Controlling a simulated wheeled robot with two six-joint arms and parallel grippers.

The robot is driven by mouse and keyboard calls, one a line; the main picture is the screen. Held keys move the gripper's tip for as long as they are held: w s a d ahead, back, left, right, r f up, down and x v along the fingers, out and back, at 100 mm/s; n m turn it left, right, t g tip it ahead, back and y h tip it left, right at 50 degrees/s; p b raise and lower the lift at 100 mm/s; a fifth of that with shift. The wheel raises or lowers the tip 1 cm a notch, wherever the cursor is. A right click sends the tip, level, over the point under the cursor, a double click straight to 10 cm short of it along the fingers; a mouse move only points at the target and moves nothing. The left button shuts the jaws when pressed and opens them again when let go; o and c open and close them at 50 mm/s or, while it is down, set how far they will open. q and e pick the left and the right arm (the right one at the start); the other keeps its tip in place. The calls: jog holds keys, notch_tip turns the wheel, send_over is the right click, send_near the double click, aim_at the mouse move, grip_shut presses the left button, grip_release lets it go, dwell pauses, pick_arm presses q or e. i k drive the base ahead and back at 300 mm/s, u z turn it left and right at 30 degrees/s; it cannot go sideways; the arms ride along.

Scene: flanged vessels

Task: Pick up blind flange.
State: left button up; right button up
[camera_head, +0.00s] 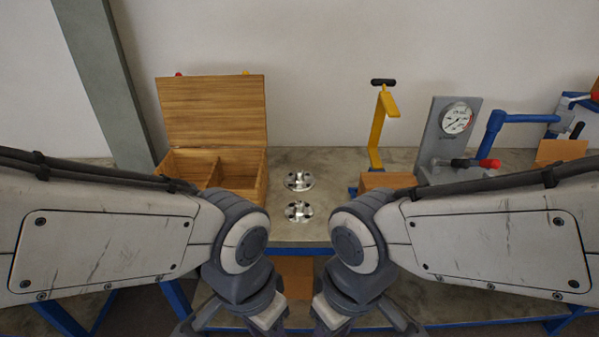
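Two shiny metal discs with bolt holes lie on the grey bench top, between the wooden box and the yellow stand. The farther flange (299,181) and the slightly smaller nearer flange (299,211) each have a raised middle. I cannot tell which one is the blind flange. My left gripper (232,322) and my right gripper (362,322) hang low at the bottom edge, in front of the bench and well short of the flanges. Their fingertips are cut off by the picture edge, so their opening is unclear.
An open wooden box (259,181) with a divider and raised lid stands left of the flanges. To the right are a yellow stand (386,104), a grey plate with a gauge (437,122) and a blue pipe (519,118). The bench top (335,165) around the flanges is clear.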

aim_at(298, 181)
jog(key=i, duration=1.35)
